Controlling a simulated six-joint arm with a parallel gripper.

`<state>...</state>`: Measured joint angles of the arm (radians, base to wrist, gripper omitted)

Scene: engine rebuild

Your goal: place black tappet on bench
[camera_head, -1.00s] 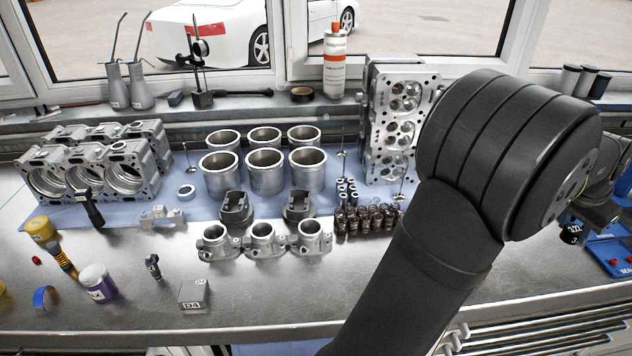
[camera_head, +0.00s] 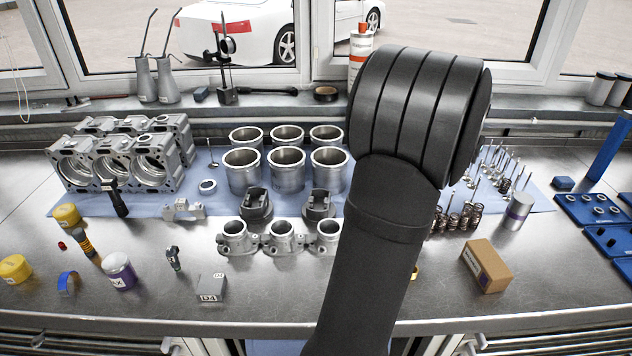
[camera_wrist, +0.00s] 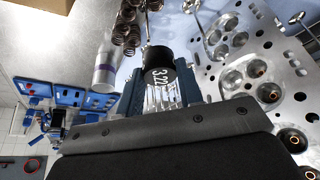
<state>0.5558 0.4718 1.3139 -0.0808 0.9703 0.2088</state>
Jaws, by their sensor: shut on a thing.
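The black tappet (camera_wrist: 158,78), a dark cup with white "3.22" lettering, sits between the fingers of my gripper (camera_wrist: 160,92) in the wrist view. The jaws are shut on it. In the head view my own arm hides the gripper and tappet. The steel bench (camera_head: 270,312) runs across the head view, partly covered by a blue mat (camera_head: 535,197). In the wrist view the tappet appears over the blue mat area, beside the cylinder head; its height above the surface cannot be told.
The cylinder head (camera_wrist: 255,75) is close on the right in the wrist view. Valve springs (camera_head: 458,216), a silver can (camera_head: 519,211) and a cardboard box (camera_head: 486,266) stand right of my arm. Blue trays (camera_head: 600,210) are at far right. Bare steel lies around the box.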

